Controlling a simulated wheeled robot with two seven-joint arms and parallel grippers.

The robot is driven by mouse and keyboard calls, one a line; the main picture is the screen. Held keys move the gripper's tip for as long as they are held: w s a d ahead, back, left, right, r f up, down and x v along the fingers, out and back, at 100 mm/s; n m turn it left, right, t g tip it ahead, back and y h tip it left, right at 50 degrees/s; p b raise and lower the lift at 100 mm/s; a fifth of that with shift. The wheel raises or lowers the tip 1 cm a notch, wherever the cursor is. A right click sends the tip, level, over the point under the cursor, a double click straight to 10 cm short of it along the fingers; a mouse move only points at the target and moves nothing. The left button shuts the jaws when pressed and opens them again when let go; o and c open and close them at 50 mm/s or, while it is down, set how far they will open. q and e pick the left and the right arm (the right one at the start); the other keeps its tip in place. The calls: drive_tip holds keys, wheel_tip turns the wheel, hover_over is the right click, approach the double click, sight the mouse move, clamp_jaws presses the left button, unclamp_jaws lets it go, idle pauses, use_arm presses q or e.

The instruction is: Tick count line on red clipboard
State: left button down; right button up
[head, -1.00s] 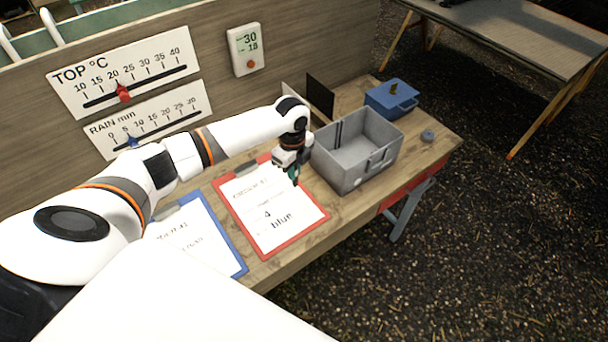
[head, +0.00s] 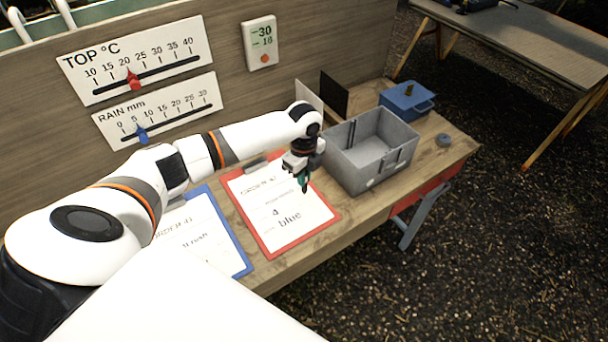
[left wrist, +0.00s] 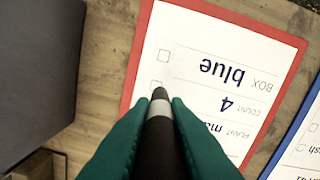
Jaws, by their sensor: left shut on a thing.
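The red clipboard (head: 304,237) lies flat on the wooden bench with a white order sheet (head: 270,226). The sheet reads "4" and "blue". In the left wrist view the red clipboard (left wrist: 137,62) is seen upside down. Its box line has an empty check box (left wrist: 164,56), and the count line has another check box (left wrist: 155,85). My left gripper (head: 304,182) is shut on a dark pen (left wrist: 161,128) with a pale tip, over the sheet's right side. The tip shows just beside the count check box; I cannot tell whether it touches the paper. My right gripper is not in view.
A blue clipboard (head: 244,268) lies to the left. A grey bin (head: 372,178) stands close to the right of my left gripper, with a blue box (head: 407,104) behind it. The bench's back board carries TOP (head: 135,60) and RAIN (head: 158,112) scales.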

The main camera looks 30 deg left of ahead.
use_arm(q)
drive_tip(key=shift+f, duration=0.1)
drive_tip(key=shift+f, duration=0.55)
idle(0.7)
drive_tip(key=shift+p, duration=0.5)
drive_tip(key=shift+w+d, duration=0.15)
drive_tip(key=shift+d, duration=0.2)
idle(0.5)
drive_tip(key=shift+p, duration=0.55)
drive_tip(key=shift+w+a+b, duration=0.35)
drive_tip(key=shift+w, duration=0.2)
idle(1.0)
drive_tip(key=shift+p, duration=0.3)
drive_tip(key=shift+r+p, duration=1.5)
drive_tip(key=shift+p, duration=0.1)
